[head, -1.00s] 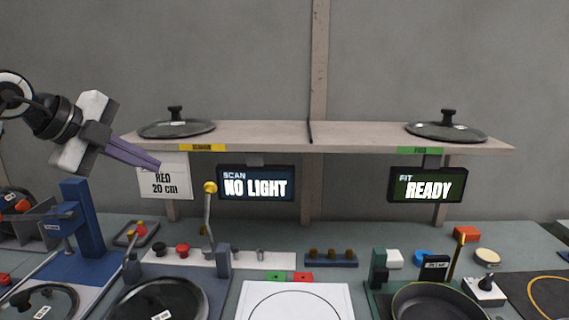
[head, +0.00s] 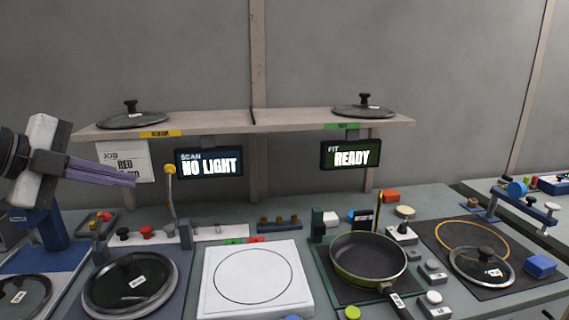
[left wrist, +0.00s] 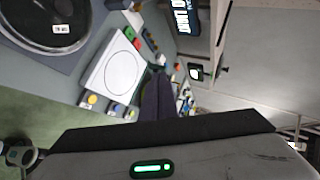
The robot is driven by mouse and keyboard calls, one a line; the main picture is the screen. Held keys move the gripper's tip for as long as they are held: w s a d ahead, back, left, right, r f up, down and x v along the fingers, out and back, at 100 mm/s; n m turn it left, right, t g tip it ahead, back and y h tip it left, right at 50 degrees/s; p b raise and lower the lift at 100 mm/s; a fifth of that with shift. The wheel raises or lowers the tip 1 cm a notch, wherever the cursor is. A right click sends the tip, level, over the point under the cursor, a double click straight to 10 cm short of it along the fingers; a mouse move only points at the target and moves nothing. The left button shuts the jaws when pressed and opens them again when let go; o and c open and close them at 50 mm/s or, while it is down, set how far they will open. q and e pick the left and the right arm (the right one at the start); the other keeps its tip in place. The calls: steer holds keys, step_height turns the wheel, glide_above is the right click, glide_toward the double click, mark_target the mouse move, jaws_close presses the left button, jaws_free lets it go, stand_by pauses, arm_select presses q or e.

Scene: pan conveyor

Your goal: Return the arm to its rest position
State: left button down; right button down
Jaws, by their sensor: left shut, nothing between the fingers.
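My left gripper (head: 132,180) reaches in from the left in the head view, in front of the job card (head: 126,162) and left of the scan screen. Its purple fingers are closed together with nothing between them. In the left wrist view the dark fingers (left wrist: 157,97) also lie together, above the bench and near the white square plate (left wrist: 113,66). My right gripper is not in view.
The shelf (head: 220,123) holds two glass lids. Screens below read NO LIGHT (head: 209,162) and READY (head: 350,153). A green pan (head: 368,258), a lid on the blue station (head: 130,284) and a white plate (head: 254,283) stand on the bench. A lid (head: 482,266) lies on the right mat.

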arm_select(q)
steer(key=s+d+r+t+h, duration=0.1)
steer(key=s+d+t+h, duration=0.1)
steer(key=d+h, duration=0.45)
steer(key=s+d+r+t+h, duration=0.2)
steer(key=d+h, duration=0.2)
steer(key=d, duration=0.6)
steer(key=a+f+n+t+y, duration=0.7)
steer(key=a+f+n+y, duration=0.45)
steer(key=n+y, duration=0.6)
steer(key=s+a+f+n+g+y, duration=0.1)
steer(key=s+f+n+g, duration=0.15)
steer(key=f, duration=0.45)
steer(key=s+a+f+n+g+y, duration=0.1)
steer(key=s+f+g, duration=0.15)
steer(key=f, duration=0.35)
steer(key=s+d+f+g+h, duration=0.1)
steer(key=s+d+f+g, duration=0.2)
steer(key=s+f+g, duration=0.55)
steer(key=s+d+f+g+h, duration=0.15)
steer(key=s+f+g, duration=0.25)
steer(key=s+f, duration=0.95)
steer(key=w+d+f+t+h, duration=0.1)
steer(key=d+f+t, duration=0.4)
steer(key=f, duration=0.5)
steer(key=shift+w+d+h, duration=0.25)
steer(key=shift+d+h, duration=0.1)
steer(key=shift+h, duration=0.1)
